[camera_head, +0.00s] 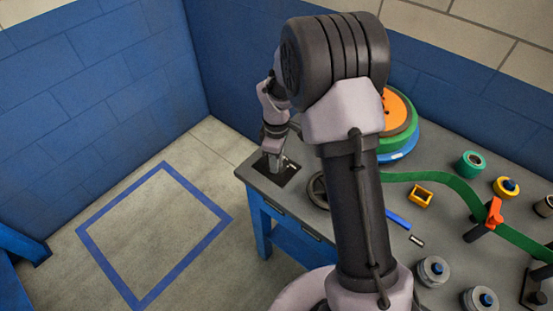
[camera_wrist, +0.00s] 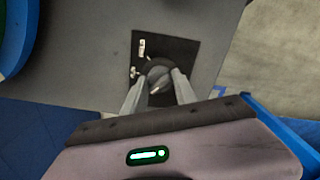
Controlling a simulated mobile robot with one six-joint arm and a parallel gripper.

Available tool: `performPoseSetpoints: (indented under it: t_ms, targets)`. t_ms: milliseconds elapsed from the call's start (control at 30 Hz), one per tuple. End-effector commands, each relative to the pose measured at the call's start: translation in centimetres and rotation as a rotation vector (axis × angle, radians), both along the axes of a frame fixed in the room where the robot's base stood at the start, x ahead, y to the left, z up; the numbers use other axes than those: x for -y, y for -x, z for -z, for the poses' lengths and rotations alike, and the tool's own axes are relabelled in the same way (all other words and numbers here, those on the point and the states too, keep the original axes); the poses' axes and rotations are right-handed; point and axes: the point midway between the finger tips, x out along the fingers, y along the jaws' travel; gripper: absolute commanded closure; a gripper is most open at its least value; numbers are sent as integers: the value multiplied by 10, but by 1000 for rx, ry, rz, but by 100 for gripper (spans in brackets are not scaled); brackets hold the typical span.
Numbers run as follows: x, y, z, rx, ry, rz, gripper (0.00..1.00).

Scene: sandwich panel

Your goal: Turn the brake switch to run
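The brake switch (camera_wrist: 158,74) is a dark round knob with a lighter handle on a square black plate (camera_wrist: 180,50). Its handle lies aslant in the wrist view, with a pale mark at its lower-left end. Two small pale markings stand on the plate left of the knob, too small to read. My gripper (camera_wrist: 159,82) is over the plate with its two grey fingers apart, one on each side of the knob. I cannot tell whether they touch it. In the head view the plate (camera_head: 290,181) is at the table's near-left corner, and my gripper (camera_head: 273,160) hides the knob.
The grey table (camera_head: 246,172) carries a stack of colored discs (camera_head: 398,115), a green belt (camera_head: 450,183), an orange clamp (camera_head: 494,214) and several rollers and spools to the right. Blue walls stand behind and left. The floor inside the blue taped square (camera_head: 165,166) is clear.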

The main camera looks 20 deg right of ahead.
Motion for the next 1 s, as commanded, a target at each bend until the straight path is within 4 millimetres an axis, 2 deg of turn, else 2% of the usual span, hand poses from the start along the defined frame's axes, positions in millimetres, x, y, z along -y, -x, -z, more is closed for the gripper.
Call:
performPoseSetpoints:
  t_ms: [267, 467, 1000]
  targets:
    - [0, 0, 0, 0, 0, 14, 100]
    - [0, 0, -1, 0, 0, 93, 100]
    - [0, 0, 0, 0, 0, 551, 100]
